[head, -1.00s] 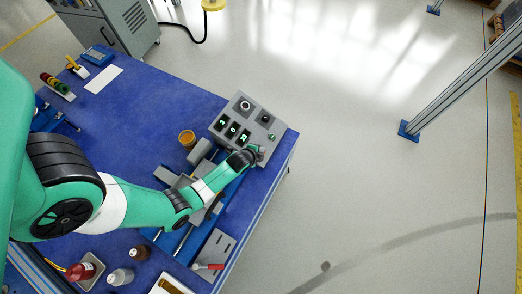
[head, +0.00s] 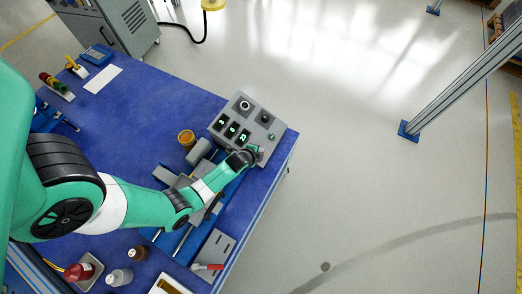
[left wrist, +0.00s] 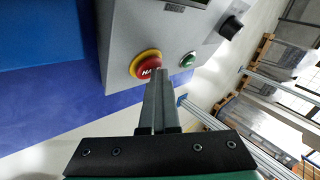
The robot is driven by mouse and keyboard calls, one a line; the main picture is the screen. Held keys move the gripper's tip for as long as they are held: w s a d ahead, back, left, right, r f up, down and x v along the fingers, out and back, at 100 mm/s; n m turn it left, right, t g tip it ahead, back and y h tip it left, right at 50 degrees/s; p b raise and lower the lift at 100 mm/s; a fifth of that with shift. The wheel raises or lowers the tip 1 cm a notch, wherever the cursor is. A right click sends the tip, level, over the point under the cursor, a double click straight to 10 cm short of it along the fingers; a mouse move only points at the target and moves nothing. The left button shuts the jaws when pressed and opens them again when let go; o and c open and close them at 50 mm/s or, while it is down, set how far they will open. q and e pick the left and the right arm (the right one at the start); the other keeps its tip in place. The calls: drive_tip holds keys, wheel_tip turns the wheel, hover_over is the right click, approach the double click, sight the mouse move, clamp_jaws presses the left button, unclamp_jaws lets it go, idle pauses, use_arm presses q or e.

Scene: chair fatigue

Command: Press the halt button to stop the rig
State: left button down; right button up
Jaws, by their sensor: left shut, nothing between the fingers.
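The halt button is a red mushroom button (left wrist: 148,67) with a yellow ring, on the face of a grey control box, in the left wrist view. My left gripper (left wrist: 159,74) is shut and empty, and its tips overlap the button's lower right edge in that view. I cannot tell whether they touch it. In the head view the control box (head: 254,104) stands at the bench's right corner, with lit green digits. My left gripper (head: 259,156) is at the box's lower edge there and hides the halt button. My right gripper is not in view.
A green button (left wrist: 188,59) and a black knob (left wrist: 231,27) sit beside the halt button. The blue bench (head: 150,110) carries an amber-topped jar (head: 187,138), a grey rig with rails, and several bottles near the front. Open floor lies to the right.

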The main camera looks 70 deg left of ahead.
use_arm(q)
drive_tip(key=shift+s+d+p, duration=0.1)
drive_tip(key=shift+s+p, duration=0.1)
drive_tip(key=shift+p, duration=0.15)
drive_tip(key=shift+r+p, duration=0.3)
drive_tip(key=shift+r, duration=0.05)
drive_tip(key=r+p, duration=0.1)
drive_tip(key=w+d+r+p, duration=0.1)
drive_tip(key=r+p, duration=0.2)
drive_tip(key=r, duration=0.1)
drive_tip(key=shift+w+d+r+p, duration=0.1)
drive_tip(key=shift+w+d+p, duration=0.05)
drive_tip(key=shift+d+p, duration=0.15)
idle(0.4)
